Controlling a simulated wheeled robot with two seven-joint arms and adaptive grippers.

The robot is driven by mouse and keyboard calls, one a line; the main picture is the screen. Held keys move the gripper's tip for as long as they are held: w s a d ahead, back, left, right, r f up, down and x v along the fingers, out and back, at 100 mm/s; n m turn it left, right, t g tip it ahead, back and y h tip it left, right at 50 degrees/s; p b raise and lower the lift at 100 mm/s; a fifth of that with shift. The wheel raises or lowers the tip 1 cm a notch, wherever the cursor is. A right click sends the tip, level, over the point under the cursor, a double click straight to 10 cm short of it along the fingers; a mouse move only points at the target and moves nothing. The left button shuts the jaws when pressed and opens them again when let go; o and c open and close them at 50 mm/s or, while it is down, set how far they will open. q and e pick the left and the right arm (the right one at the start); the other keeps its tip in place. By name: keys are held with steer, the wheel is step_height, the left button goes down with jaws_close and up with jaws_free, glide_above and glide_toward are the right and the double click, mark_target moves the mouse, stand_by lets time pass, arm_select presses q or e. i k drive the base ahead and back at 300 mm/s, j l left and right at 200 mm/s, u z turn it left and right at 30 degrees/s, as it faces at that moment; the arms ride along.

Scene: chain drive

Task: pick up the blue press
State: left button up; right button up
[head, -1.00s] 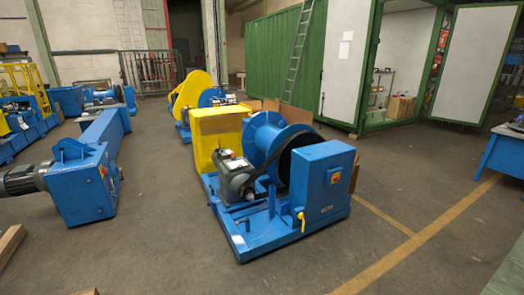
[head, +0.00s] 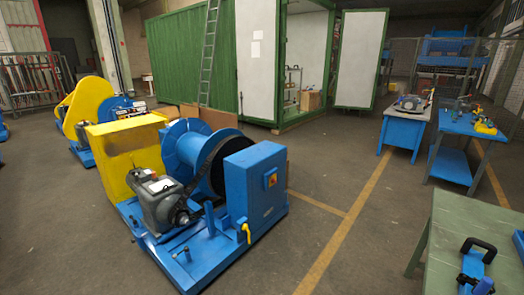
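A blue tool with a black handle (head: 477,262) lies on the green table at the lower right of the head view, cut off by the bottom edge. It may be the blue press, but I cannot tell for sure. Another blue piece (head: 519,243) shows at the right edge on the same table, mostly out of the picture. Neither of my grippers is in view.
The green table (head: 448,225) fills the lower right corner. A large blue and yellow winch machine (head: 255,190) stands left of centre. Two blue workbenches (head: 401,133) (head: 452,165) with tools stand at the right. Open floor with yellow lines (head: 345,225) lies between.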

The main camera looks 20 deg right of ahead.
mark_target(473, 270)
steer(key=i+j+z, duration=0.1)
steer(key=z, duration=0.35)
steer(key=i+j+z, duration=0.2)
steer(key=z, duration=0.2)
steer(key=i+j+z, duration=0.1)
steer(key=z, duration=0.35)
steer(key=i+j+z, duration=0.15)
steer(key=z, duration=0.3)
steer(key=i+j+z, duration=0.15)
steer(key=z, duration=0.25)
steer(key=j+z, duration=0.2)
steer(key=z, duration=0.25)
steer(key=i+j+z, duration=0.1)
steer(key=z, duration=0.35)
steer(key=i+j+z, duration=0.1)
steer(key=j+z, duration=0.35)
steer(key=i+j+z, duration=0.1)
steer(key=j+z, duration=0.75)
